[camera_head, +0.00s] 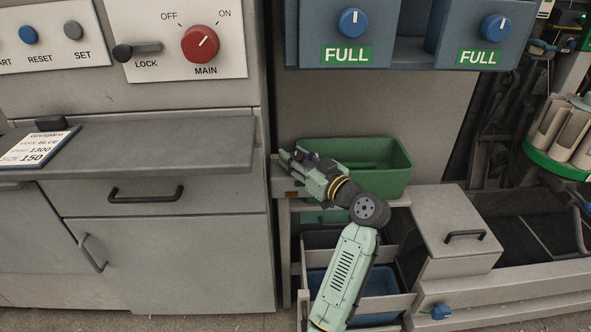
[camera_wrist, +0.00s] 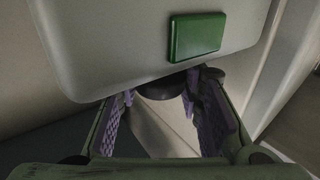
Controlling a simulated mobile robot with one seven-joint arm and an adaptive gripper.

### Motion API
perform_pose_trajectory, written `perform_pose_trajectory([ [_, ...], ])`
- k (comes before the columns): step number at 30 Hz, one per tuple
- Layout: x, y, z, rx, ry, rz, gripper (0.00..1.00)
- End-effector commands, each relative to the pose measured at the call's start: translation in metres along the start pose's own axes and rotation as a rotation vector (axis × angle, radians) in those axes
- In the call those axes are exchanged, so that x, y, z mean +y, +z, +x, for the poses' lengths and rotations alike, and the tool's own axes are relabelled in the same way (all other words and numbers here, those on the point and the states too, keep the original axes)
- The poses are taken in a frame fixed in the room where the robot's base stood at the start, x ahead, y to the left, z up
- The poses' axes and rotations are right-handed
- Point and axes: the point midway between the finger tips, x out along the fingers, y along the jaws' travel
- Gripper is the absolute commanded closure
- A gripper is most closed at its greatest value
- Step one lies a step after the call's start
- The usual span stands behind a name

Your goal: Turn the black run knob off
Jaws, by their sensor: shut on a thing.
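The black knob (camera_wrist: 160,88) shows in the wrist view as a dark round shape below a pale panel with a green rectangle. It sits between my gripper's (camera_wrist: 168,98) purple-padded fingers, near their tips. The fingers stand apart with the knob between them, and my gripper is shut on it. Which way the knob points cannot be told. In the head view my gripper (camera_head: 291,160) reaches left over the small table, in front of the green bin. The black knob is hidden there.
The green bin (camera_head: 368,166) stands right behind my gripper. A grey counter (camera_head: 150,150) lies to the left. The red MAIN knob (camera_head: 200,44) and a black LOCK lever (camera_head: 136,50) are on the upper left panel. Blue knobs (camera_head: 352,22) sit above FULL labels.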

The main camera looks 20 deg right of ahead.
Motion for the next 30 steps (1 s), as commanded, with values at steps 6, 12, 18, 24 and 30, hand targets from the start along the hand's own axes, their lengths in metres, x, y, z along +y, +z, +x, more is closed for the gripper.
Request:
perform_pose_trajectory([
  [6, 0.0009, 0.0013, 0.0009, 0.001, -0.1, 0.001, 0.95],
  [12, 0.0, 0.0006, 0.0014, -0.001, -0.146, 0.002, 0.95],
  [18, -0.0005, -0.0005, 0.0016, 0.0, -0.157, 0.002, 0.95],
  [24, -0.0005, -0.0005, 0.0018, 0.0, -0.157, 0.002, 0.95],
  [30, -0.0004, -0.0003, 0.0016, 0.0, -0.156, 0.002, 0.58],
])
